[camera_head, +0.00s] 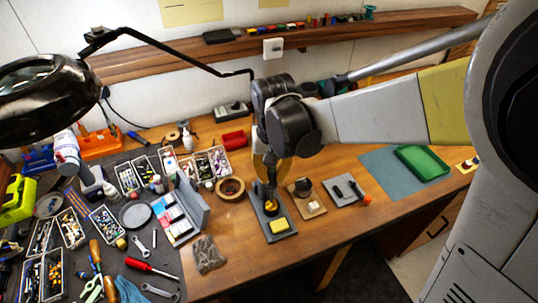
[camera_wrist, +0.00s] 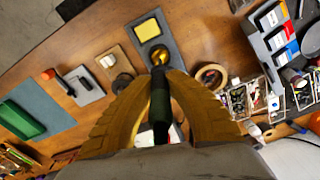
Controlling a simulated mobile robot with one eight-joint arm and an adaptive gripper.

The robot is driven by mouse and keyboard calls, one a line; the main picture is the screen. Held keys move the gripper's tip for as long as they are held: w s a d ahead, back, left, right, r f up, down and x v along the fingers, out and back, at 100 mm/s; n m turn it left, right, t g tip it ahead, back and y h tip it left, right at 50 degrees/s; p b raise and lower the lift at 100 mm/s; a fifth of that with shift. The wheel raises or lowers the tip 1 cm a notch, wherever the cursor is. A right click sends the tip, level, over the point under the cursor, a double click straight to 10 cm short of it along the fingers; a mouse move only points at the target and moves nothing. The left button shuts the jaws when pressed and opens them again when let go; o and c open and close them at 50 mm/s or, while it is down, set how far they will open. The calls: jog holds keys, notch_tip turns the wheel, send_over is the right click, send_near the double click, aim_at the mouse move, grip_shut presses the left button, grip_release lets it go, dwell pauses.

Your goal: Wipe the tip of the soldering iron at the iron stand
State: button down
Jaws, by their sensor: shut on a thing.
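The soldering iron has a dark green and black handle, seen in the wrist view (camera_wrist: 160,105). My gripper (camera_wrist: 160,76) is shut on this handle with its two yellow fingers. In the head view my gripper (camera_head: 270,178) is above the back of the iron stand. The iron stand (camera_head: 288,236) is a grey plate with a yellow sponge (camera_head: 279,225) at its near end; the sponge also shows in the wrist view (camera_wrist: 146,29). A round brass-coloured part (camera_wrist: 160,55) is at the stand's other end, in line with the iron. The iron's tip is hidden; I cannot tell whether it touches.
A small board (camera_head: 305,197) and a grey pad (camera_head: 345,190) with a dark tool lie to the right. A green tray (camera_head: 422,162) is on a blue mat. Bare wood lies in front of the stand.

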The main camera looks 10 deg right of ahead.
jog(key=shift+f+b, duration=0.3)
jog(key=shift+f, duration=0.05)
dwell(1.6)
dwell(0.7)
